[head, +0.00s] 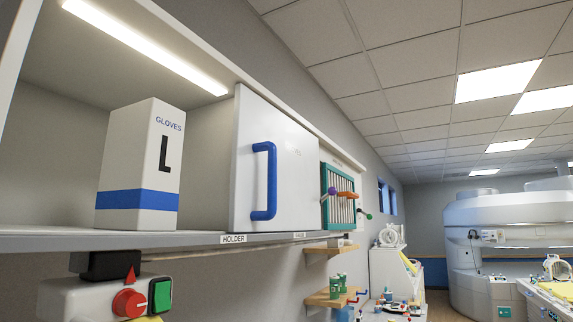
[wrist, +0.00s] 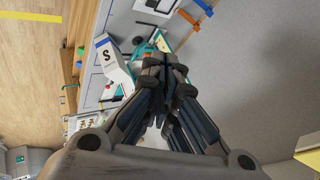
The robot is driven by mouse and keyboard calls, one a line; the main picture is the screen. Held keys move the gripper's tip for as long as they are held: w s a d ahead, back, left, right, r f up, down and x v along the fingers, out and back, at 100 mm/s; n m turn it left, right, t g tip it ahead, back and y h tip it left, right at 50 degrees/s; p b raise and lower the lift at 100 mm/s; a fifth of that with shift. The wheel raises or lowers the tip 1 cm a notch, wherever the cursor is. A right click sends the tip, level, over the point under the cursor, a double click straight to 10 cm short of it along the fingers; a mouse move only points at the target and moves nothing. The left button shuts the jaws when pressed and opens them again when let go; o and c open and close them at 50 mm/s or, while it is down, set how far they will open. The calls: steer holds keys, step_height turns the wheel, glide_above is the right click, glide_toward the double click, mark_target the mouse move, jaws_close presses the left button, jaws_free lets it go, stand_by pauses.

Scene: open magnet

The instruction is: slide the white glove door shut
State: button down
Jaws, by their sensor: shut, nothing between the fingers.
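The white glove door (head: 297,160) is a flat panel in the middle of the head view. Its blue upright bar handle (head: 270,180) is near its left edge. Left of the door the cabinet stands open, and a white glove box marked L (head: 140,165) with a blue band shows inside. My gripper (wrist: 163,64) shows only in the wrist view. Its dark fingers are together and empty, and I see no contact with the door or handle. I cannot make out the door in the wrist view.
A shelf edge (head: 200,241) labelled HOLDER runs under the door. A control box with a red knob (head: 128,302) and green button hangs below. A teal rack (head: 337,195) stands right of the door. A box marked S (wrist: 110,55) shows left of my gripper in the wrist view.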

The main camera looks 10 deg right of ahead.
steer(key=w+d+r+m+t+y+p, duration=0.15)
steer(key=w+r+m+t+p, duration=0.35)
steer(key=r, duration=0.9)
steer(key=w+d+r+m+t+y+p, duration=0.1)
steer(key=w+d+r+p, duration=0.45)
steer(key=r, duration=0.95)
steer(key=w+r+m+t+y+p, duration=0.1)
steer(key=w+r+m+t+p, duration=0.15)
steer(key=w+r, duration=0.8)
steer(key=w+a+r+p, duration=0.3)
steer(key=a+r, duration=0.1)
steer(key=a, duration=0.3)
steer(key=shift+a, duration=0.2)
steer(key=shift+s+r+t, duration=0.1)
steer(key=shift+r+t, duration=0.05)
steer(key=shift+t, duration=0.1)
